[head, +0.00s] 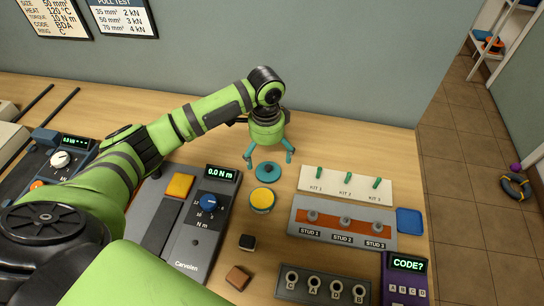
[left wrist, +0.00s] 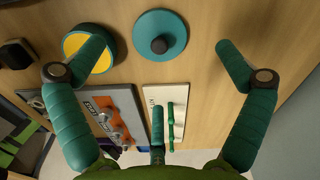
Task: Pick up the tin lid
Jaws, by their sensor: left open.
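The tin lid (head: 267,172) is a round teal disc with a dark knob, lying flat on the wooden table. In the left wrist view the lid (left wrist: 174,28) shows at upper middle, between the spread fingertips. The tin (head: 262,200) is a short round can, yellow on top, just in front of the lid; it also shows in the left wrist view (left wrist: 98,60), partly behind a finger. My left gripper (head: 269,160) is open and empty, pointing down above and slightly behind the lid, apart from it. My right gripper is not in view.
A white panel with green hooks (head: 345,183) and a grey stud block (head: 341,236) stand right of the tin. A grey torque tester (head: 182,222) is on the left. A black block (head: 247,242) and a brown block (head: 238,278) lie in front. The wall (head: 330,50) is behind.

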